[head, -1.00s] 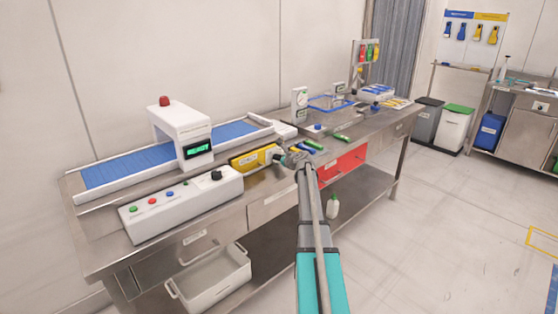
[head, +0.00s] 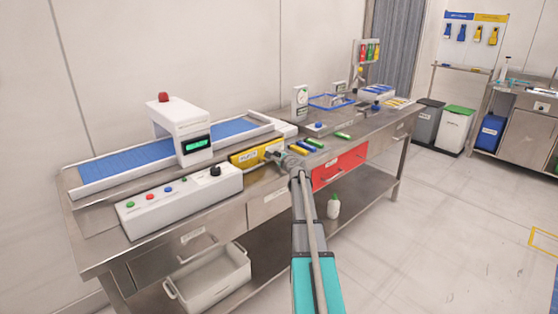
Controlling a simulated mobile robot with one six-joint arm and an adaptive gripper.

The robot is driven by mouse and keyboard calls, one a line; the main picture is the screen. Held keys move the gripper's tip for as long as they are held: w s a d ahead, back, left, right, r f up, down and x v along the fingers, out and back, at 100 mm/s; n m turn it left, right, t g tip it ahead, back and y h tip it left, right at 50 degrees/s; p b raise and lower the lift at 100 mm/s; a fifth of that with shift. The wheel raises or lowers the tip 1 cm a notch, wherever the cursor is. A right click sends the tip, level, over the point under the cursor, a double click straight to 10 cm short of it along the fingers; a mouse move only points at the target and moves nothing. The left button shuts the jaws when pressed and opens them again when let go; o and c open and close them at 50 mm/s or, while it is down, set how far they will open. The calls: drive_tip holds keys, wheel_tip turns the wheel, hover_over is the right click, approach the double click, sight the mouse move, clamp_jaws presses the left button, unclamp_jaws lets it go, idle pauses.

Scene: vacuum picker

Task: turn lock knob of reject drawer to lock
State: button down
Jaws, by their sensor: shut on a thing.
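A yellow-fronted unit (head: 245,160) with a white label stands on the steel bench, just right of the white control box; I take it as the reject drawer, but its label is too small to read. My gripper (head: 271,154) reaches its right end from the front right. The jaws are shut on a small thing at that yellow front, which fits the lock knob. The knob itself is hidden behind the fingers, so its angle cannot be told.
A white control box (head: 180,203) with buttons and a black knob lies to the left, before the blue-belt conveyor (head: 125,168). A red drawer (head: 340,166) sits under the bench top to the right.

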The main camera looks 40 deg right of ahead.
drive_tip(key=shift+f+n+t+b, duration=0.1)
drive_tip(key=shift+n+t+b, duration=0.2)
drive_tip(key=shift+n+b, duration=0.5)
drive_tip(key=shift+n+h, duration=0.3)
drive_tip(key=shift+n, duration=0.2)
drive_tip(key=shift+c, duration=1.5)
unclamp_jaws()
drive_tip(key=shift+m+p, duration=0.55)
drive_tip(key=shift+m, duration=0.05)
